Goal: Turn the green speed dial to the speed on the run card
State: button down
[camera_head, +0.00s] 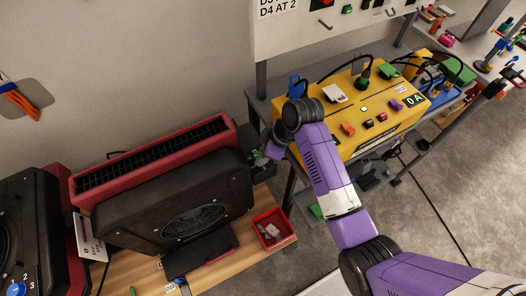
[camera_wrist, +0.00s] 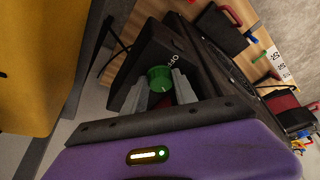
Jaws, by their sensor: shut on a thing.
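The green speed dial (camera_wrist: 160,78) sits on the face of a black control box (camera_wrist: 150,58), with small white lettering beside it that I cannot read surely. My gripper (camera_wrist: 161,90) is shut on the dial, its two grey fingers on either side. In the head view my gripper (camera_head: 263,155) is at the right end of the large black fan unit (camera_head: 180,205), and the fingers mostly hide the dial. Part of a white card (camera_head: 279,8) on the upper board reads "D4 AT 2"; its upper line is cut off.
A yellow power box (camera_head: 350,85) with plugs, switches and a "0 A" display stands at the right, close to my arm. A red tray (camera_head: 271,229) sits on the wooden bench (camera_head: 215,262). Another black unit (camera_head: 25,225) with a blue dial (camera_head: 15,289) is at far left.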

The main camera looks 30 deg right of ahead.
jog(key=c, duration=1)
grip_release()
jog(key=v, duration=0.8)
jog(key=shift+b, duration=0.4)
